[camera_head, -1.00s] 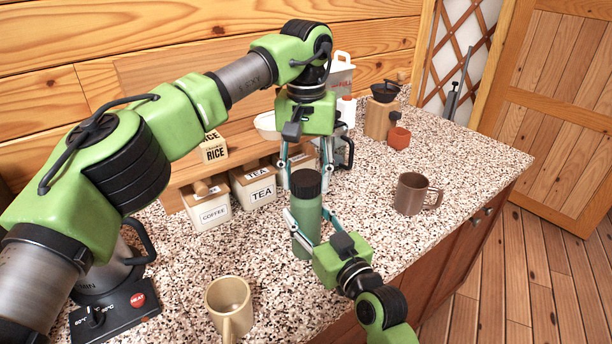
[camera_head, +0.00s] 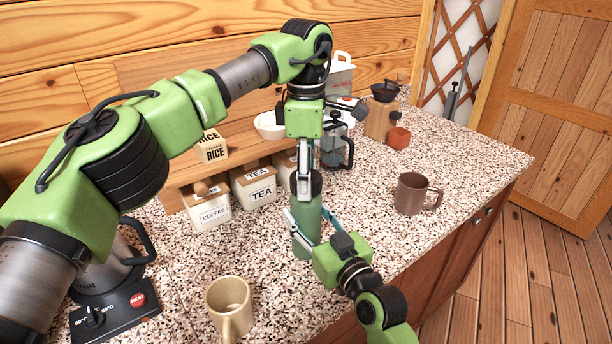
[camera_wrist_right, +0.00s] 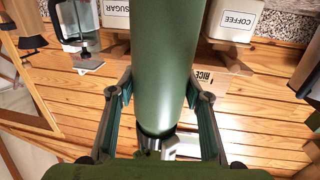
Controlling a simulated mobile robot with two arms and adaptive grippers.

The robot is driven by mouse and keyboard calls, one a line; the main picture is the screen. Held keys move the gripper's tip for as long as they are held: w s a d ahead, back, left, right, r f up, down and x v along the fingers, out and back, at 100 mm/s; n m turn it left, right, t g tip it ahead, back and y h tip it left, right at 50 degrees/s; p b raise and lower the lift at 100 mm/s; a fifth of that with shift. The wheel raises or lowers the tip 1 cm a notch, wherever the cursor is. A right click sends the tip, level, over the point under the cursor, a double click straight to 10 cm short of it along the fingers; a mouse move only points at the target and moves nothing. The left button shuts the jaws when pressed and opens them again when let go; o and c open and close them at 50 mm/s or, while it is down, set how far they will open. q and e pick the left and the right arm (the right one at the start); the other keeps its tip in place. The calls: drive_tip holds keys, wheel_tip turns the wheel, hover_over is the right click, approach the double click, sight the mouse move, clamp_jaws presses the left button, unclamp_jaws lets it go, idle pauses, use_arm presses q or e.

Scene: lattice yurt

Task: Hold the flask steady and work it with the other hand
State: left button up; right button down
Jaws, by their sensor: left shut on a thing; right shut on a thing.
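The green flask (camera_head: 308,214) stands upright on the speckled counter. Its dark cap (camera_head: 316,187) is partly hidden by a finger of my left gripper. My left gripper (camera_head: 308,187) comes down from above and is shut on the cap. My right gripper (camera_head: 308,228) comes from the front right and is shut around the flask's body. The right wrist view shows the green body (camera_wrist_right: 168,60) large between my right fingers (camera_wrist_right: 160,97). Whether the cap has lifted off the body cannot be told.
A brown mug (camera_head: 411,194) stands to the right and a beige mug (camera_head: 228,303) at the front. A kettle base (camera_head: 118,312) is at the left. Canisters (camera_head: 253,185) and a French press (camera_head: 334,148) stand behind. The counter right of the flask is mostly clear.

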use_arm(q)
drive_tip(key=n, duration=0.3)
drive_tip(key=shift+n, duration=0.3)
drive_tip(key=n, duration=0.8)
drive_tip(key=shift+n, duration=0.3)
drive_tip(key=n, duration=0.8)
drive_tip(key=shift+r+n, duration=0.1)
drive_tip(key=shift+n, duration=0.3)
drive_tip(key=n, duration=1.4)
